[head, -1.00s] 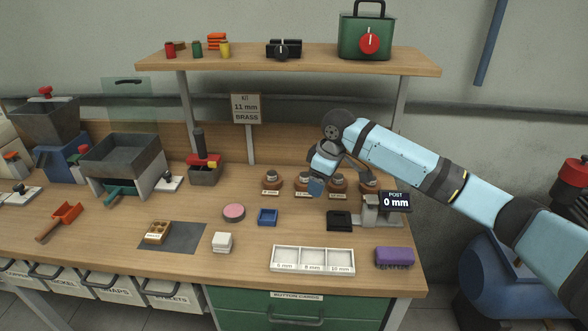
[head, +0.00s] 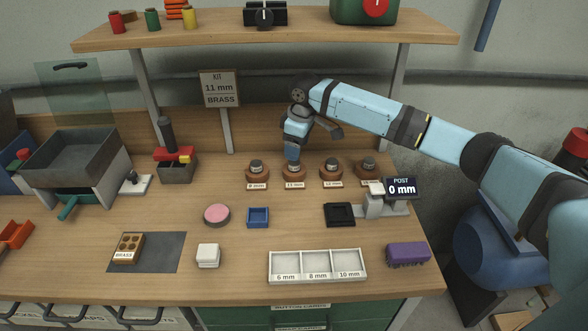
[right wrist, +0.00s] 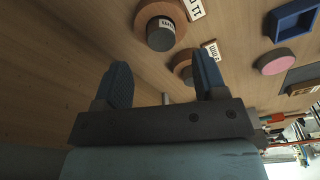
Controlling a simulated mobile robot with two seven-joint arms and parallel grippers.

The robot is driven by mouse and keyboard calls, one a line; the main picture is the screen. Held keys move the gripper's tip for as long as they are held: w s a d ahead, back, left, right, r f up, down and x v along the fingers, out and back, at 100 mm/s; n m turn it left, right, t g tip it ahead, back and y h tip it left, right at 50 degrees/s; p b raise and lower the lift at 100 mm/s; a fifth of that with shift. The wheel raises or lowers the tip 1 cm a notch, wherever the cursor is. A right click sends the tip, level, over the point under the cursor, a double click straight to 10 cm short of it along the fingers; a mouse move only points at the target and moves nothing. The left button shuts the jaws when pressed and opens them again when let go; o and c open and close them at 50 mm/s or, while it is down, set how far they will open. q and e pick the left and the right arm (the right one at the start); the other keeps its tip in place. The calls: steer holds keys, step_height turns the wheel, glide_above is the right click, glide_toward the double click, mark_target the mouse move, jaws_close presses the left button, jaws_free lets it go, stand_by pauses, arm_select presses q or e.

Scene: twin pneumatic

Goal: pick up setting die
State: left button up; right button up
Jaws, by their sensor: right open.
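Several setting dies stand in a row on round wooden holders at the back of the bench, each with a size label. The 11 mm die (head: 293,168) stands between the 9 mm die (head: 256,167) and the 12 mm die (head: 331,168). My right gripper (head: 291,155) is open and empty, just above or behind the 11 mm die; the exact gap is hard to tell. In the right wrist view the 11 mm die (right wrist: 161,36) and the 9 mm die (right wrist: 187,75) lie beyond the open fingers (right wrist: 162,78). A sign (head: 220,88) reads "KIT 11 mm BRASS".
A pink disc (head: 217,214), blue tray (head: 258,225), black pad (head: 339,221) and post gauge (head: 373,206) sit in front of the dies. A three-part white tray (head: 317,281) is at the front. The shelf (head: 300,30) overhangs the back.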

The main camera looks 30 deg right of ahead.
mark_target(294, 168)
steer(key=f, duration=0.5)
steer(key=shift+w+a+f+b, duration=0.15)
steer(key=shift+a+f+b, duration=0.1)
steer(key=shift+f+b, duration=0.05)
steer(key=c, duration=1.2)
steer(key=shift+r, duration=0.15)
